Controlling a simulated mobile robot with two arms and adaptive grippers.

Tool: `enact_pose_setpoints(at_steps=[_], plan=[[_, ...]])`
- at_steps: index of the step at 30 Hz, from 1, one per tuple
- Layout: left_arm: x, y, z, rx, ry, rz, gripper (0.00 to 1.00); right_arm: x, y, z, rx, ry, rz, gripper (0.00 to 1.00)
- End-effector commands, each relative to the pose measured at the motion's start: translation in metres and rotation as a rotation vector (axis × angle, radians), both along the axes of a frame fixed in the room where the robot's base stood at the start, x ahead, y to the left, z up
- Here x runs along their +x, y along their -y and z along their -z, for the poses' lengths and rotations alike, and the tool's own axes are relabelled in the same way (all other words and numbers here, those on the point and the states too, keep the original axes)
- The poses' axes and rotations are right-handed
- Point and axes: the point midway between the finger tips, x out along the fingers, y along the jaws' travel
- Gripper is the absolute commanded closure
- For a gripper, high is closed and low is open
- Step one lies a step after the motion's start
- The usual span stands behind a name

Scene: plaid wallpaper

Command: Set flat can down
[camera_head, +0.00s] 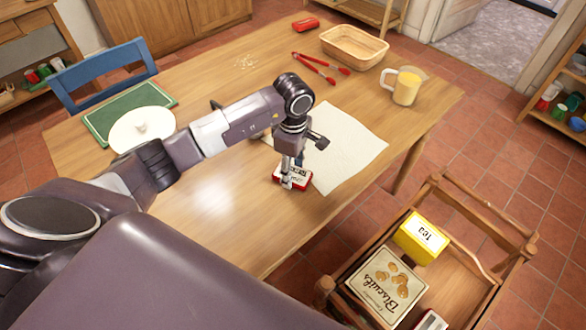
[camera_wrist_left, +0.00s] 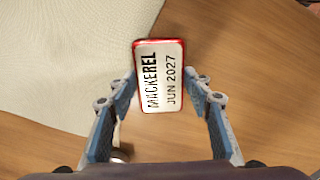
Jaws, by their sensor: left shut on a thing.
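The flat can (camera_head: 294,177) is red with a pale label. In the left wrist view the flat can (camera_wrist_left: 160,76) reads "MACKEREL JUN 2027", label towards the camera. My left gripper (camera_head: 289,178) points down and is shut on the can, one finger at each long side; in the left wrist view my gripper's fingertips (camera_wrist_left: 163,88) flank its lower half. The can is over the wooden table (camera_head: 215,215), beside the near left edge of a cream cloth (camera_head: 345,145). I cannot tell whether its underside touches the table. My right gripper is not in view.
Red tongs (camera_head: 320,66), a wicker basket (camera_head: 354,46), a yellow-filled jug (camera_head: 406,87) and a red item (camera_head: 305,24) stand farther back. A white plate (camera_head: 140,129) is at left. A wooden trolley (camera_head: 468,262) holds a tea box (camera_head: 421,238) and biscuit tin (camera_head: 385,285). Bare table lies left of the can.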

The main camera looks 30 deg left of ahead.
Motion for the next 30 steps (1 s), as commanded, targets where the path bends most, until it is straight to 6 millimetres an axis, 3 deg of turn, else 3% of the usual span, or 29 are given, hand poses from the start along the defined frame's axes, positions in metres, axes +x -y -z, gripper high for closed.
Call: enact_pose_setpoints(at_steps=[7, 8, 12, 23, 26, 30], plan=[[0.0, 0.0, 0.005, 0.0, 0.001, 0.0, 0.82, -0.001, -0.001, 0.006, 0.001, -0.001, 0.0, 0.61], [0.0, 0.0, 0.004, -0.001, 0.0, 0.0, 0.52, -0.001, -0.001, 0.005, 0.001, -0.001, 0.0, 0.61], [0.0, 0.0, 0.004, 0.0, -0.001, 0.0, 0.37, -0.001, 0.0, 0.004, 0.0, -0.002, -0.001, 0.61], [0.0, 0.0, -0.001, -0.001, 0.0, 0.0, 0.37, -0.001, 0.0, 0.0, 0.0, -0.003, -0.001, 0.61], [0.002, 0.0, -0.011, -0.002, 0.005, 0.001, 0.37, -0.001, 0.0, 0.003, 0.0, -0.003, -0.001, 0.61], [0.002, 0.0, -0.039, 0.0, 0.007, 0.001, 0.37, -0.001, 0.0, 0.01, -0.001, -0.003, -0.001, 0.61]])
